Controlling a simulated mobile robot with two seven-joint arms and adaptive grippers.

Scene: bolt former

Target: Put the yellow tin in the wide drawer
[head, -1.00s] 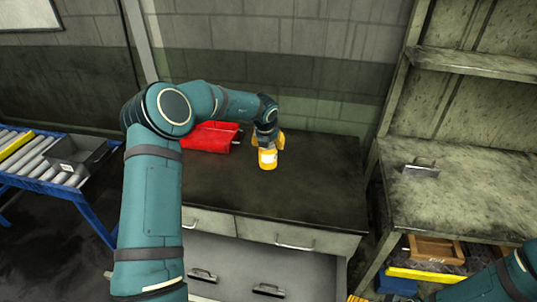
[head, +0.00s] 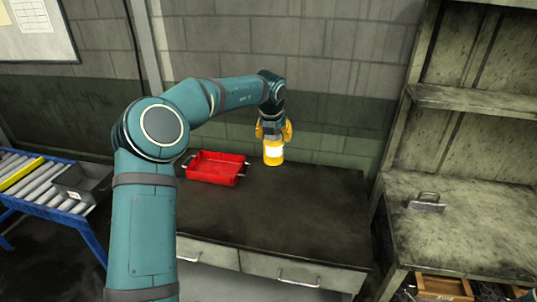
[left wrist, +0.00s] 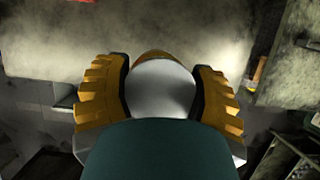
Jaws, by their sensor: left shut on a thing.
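The yellow tin (head: 273,157) with a white label hangs upright above the back of the dark workbench top. My left gripper (head: 273,131) is shut around the tin's upper part. In the left wrist view, the tin's pale top (left wrist: 160,88) sits between the two yellow ribbed fingers. Two small drawer fronts with handles, a left one (head: 208,251) and a right one (head: 300,272), show under the bench top. A strip of grey panel shows below them at the bottom edge; the wide drawer cannot be made out clearly. My right gripper is not in view.
A red tray (head: 216,168) stands on the workbench (head: 280,215), left of the tin. The bench's middle and right are clear. A worn shelf unit (head: 470,225) with a metal-handled piece stands at the right. A roller conveyor (head: 35,185) with a grey bin (head: 82,182) is at the left.

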